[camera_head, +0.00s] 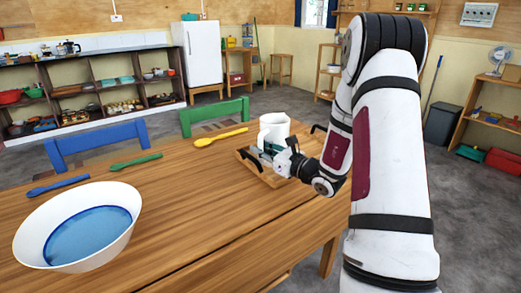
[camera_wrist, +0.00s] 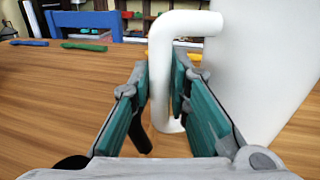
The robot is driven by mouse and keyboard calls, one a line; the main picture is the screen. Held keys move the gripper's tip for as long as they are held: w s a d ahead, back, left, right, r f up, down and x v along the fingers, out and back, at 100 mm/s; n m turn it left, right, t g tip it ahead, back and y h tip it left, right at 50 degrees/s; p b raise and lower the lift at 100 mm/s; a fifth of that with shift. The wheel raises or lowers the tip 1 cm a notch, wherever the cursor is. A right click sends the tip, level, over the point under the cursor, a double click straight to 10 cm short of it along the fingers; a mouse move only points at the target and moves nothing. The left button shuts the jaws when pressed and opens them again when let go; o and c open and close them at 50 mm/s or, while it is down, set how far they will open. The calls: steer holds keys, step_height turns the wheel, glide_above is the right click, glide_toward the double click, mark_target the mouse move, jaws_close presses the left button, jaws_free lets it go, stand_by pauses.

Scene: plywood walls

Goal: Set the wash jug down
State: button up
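The white wash jug (camera_head: 274,127) is upright at the wooden tray (camera_head: 247,156) on the table's far right part. My gripper (camera_head: 272,150) is at the jug's near side. In the wrist view its teal finger pads (camera_wrist: 161,85) are closed on either side of the jug's white handle (camera_wrist: 160,75). The jug's body (camera_wrist: 260,60) fills the right of that view. My gripper hides the jug's lower part in the head view, so I cannot tell whether its base touches the tray.
A white basin (camera_head: 30,235) with blue inside stands at the table's near left. Blue (camera_head: 58,184), green (camera_head: 136,161) and yellow (camera_head: 220,137) spoons lie along the far side. Blue (camera_head: 97,140) and green (camera_head: 214,114) chairs stand behind. The table's middle (camera_head: 190,200) is clear.

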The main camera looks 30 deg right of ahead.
steer(key=shift+o, duration=0.8)
steer(key=shift+r, duration=0.15)
